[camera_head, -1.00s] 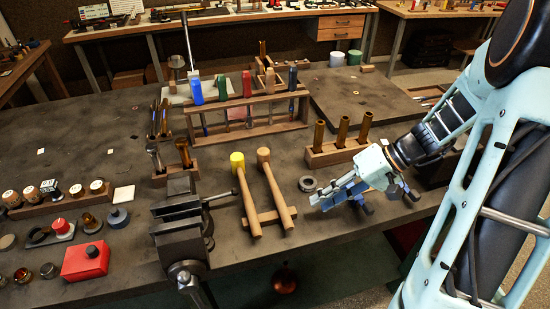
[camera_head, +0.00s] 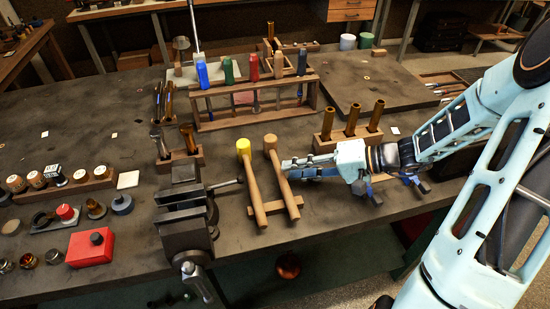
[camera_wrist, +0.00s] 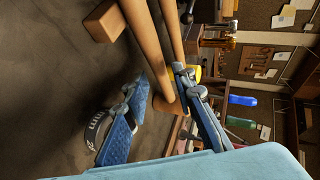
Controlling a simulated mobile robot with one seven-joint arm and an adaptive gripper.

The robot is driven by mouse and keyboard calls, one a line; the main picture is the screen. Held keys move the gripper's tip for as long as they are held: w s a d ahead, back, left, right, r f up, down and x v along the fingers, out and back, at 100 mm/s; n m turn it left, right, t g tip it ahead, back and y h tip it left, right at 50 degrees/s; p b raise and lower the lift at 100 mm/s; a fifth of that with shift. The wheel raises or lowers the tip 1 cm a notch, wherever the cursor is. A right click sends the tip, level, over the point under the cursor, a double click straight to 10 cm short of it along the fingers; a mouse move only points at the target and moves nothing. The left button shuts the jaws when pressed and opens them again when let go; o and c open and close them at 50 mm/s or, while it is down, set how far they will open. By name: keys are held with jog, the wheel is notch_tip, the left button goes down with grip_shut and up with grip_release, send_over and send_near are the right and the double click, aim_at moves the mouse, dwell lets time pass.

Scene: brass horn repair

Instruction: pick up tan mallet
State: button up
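The tan mallet (camera_head: 278,172) has a pale wooden head and handle. It leans, head up, beside the yellow-headed mallet (camera_head: 250,178) on a low wooden rest (camera_head: 273,209). My gripper (camera_head: 287,168) is at the right of the tan mallet's upper handle, pointing left. In the wrist view my gripper (camera_wrist: 158,80) is open, with blue-padded fingers on either side of the tan mallet's handle (camera_wrist: 148,45) near its head. Contact cannot be told. The yellow mallet's handle (camera_wrist: 172,28) lies just beyond, close to one fingertip.
A black vise (camera_head: 185,222) stands left of the mallets. A wooden block with brass tubes (camera_head: 350,132) is behind my gripper, and a tool rack (camera_head: 255,105) stands further back. A dark ring (camera_wrist: 97,130) lies on the bench beneath my gripper.

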jog(key=shift+x, duration=1.6)
jog(key=shift+c, duration=0.3)
grip_shut()
jog(key=shift+r, duration=0.1)
